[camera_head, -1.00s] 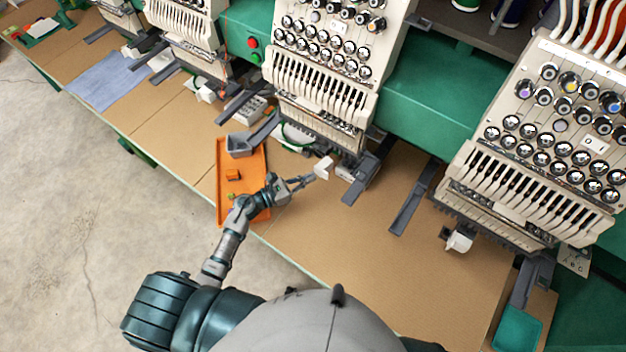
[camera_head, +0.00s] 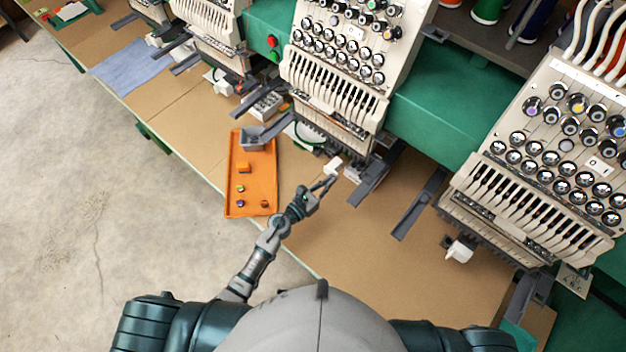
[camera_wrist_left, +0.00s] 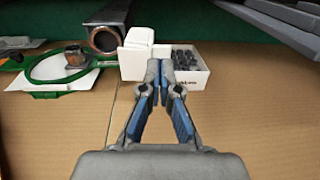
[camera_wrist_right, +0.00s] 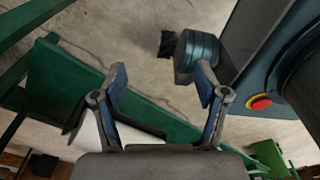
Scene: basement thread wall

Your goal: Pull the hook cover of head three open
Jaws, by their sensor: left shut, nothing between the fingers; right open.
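A white hook cover (camera_head: 334,165) sits under the middle sewing head (camera_head: 345,70) in the head view. No head number is readable, so I cannot tell which is head three. My left gripper (camera_head: 329,182) is shut and empty just in front of that cover. In the left wrist view its fingertips (camera_wrist_left: 160,72) overlap the lower right part of the white cover (camera_wrist_left: 138,58); I cannot tell whether they touch it. Part of the cover is hidden behind the fingers. My right gripper (camera_wrist_right: 160,75) is open and empty in the right wrist view, away from the sewing heads.
An orange tray (camera_head: 237,205) with small parts and a grey bin (camera_head: 252,138) lies left of my left gripper. Dark grey arms (camera_head: 418,205) jut over the table. A white box (camera_wrist_left: 195,75) of dark pieces stands beside the cover. The table front (camera_head: 390,265) is clear.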

